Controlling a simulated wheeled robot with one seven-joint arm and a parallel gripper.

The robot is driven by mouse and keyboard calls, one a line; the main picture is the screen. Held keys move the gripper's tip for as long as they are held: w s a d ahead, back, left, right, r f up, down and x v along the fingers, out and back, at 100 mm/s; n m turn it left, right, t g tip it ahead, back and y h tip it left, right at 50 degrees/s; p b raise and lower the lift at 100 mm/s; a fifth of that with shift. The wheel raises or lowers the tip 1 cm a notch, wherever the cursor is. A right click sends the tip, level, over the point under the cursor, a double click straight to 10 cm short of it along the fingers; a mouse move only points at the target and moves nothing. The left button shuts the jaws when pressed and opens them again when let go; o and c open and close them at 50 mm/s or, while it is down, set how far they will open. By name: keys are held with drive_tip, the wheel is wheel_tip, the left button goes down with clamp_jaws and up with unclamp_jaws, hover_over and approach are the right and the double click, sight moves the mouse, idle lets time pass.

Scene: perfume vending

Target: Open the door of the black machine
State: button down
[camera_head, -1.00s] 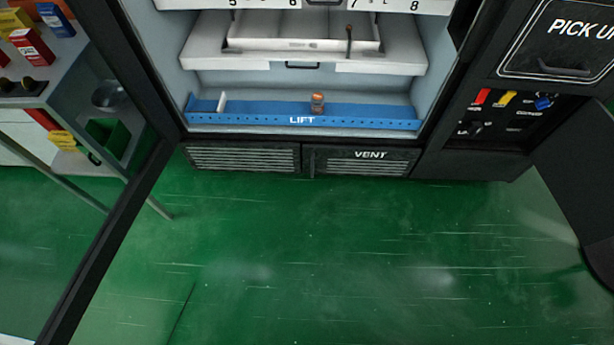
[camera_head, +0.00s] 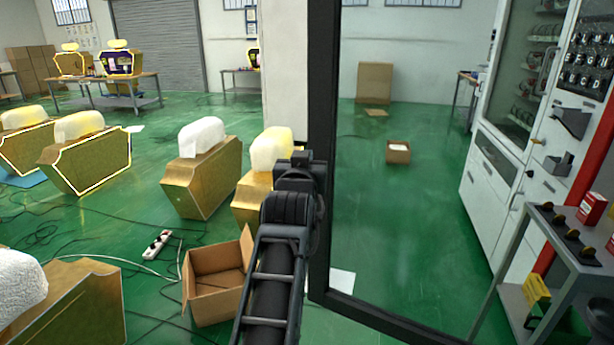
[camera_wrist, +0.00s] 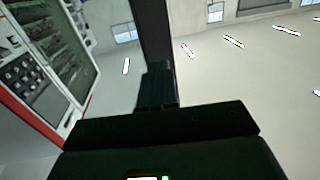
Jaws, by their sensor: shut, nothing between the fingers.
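The black machine's glass door shows in the head view as a tall black frame post (camera_head: 321,120) with a black bottom rail and clear glass to its right. The door stands swung open, out over the green floor. My gripper (camera_head: 301,160) is at the left side of the post, about mid-height. In the wrist view, my gripper's fingers (camera_wrist: 156,84) are shut and empty, close in front of the dark post (camera_wrist: 154,30). I cannot tell whether they touch it. The machine's body is out of view now.
A white vending machine (camera_head: 510,140) and a grey shelf table (camera_head: 572,235) stand at the right. An open cardboard box (camera_head: 215,280) lies left of my arm. Several gold display cases (camera_head: 88,160) and loose cables fill the left floor.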

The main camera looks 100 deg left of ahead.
drive_tip(key=s+d, duration=0.2)
drive_tip(key=d, duration=0.6)
drive_tip(key=shift+s+r, duration=0.15)
drive_tip(key=shift+s, duration=0.1)
